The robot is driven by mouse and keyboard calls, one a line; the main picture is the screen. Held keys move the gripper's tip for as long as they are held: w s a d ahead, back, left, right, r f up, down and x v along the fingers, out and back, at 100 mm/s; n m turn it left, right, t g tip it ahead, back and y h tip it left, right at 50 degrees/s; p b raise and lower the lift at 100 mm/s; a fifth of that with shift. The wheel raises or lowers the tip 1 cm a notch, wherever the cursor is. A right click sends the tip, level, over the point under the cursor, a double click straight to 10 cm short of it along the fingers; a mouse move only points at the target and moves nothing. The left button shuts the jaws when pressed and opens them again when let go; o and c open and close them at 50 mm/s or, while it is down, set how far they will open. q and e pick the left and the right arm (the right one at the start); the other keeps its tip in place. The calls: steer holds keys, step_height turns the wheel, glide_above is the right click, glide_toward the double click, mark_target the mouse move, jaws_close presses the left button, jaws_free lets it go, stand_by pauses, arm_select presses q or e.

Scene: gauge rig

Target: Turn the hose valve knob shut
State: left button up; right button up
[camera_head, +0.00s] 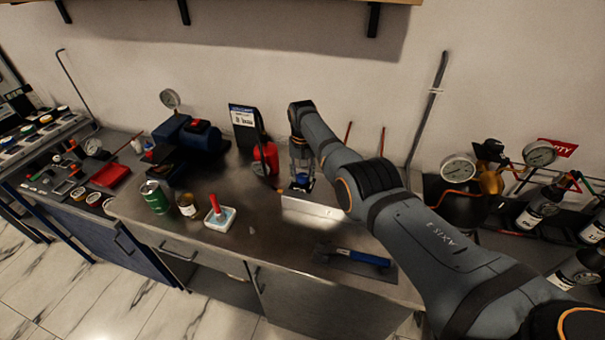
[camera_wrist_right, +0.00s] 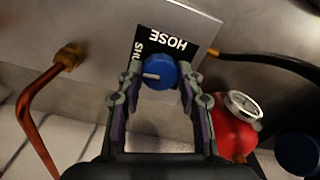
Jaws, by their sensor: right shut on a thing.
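The hose valve knob (camera_wrist_right: 159,73) is a round blue knob with a white pointer line, on a panel with a black label (camera_wrist_right: 176,46) reading "HOSE" and a partly hidden "Shu…". In the head view the blue knob (camera_head: 302,179) shows small below my right gripper (camera_head: 301,172). My right gripper (camera_wrist_right: 158,88) comes down over the knob, with one finger on each side, and is shut on it. In the wrist view the pointer line lies roughly sideways, toward the left. My left gripper is in neither view.
A copper pipe (camera_wrist_right: 37,115) and a black hose (camera_wrist_right: 270,63) flank the panel. A red gauge-topped vessel (camera_wrist_right: 233,132) stands close beside the right finger. On the bench are a green can (camera_head: 154,196), a red-handled item (camera_head: 218,213) and a blue-handled trowel (camera_head: 358,258).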

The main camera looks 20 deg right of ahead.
mark_target(302, 176)
steer(key=shift+m, duration=0.8)
steer(key=o, duration=1.2)
steer(key=shift+r, duration=0.1)
step_height(302, 176, up, 12)
steer(key=shift+f, duration=0.1)
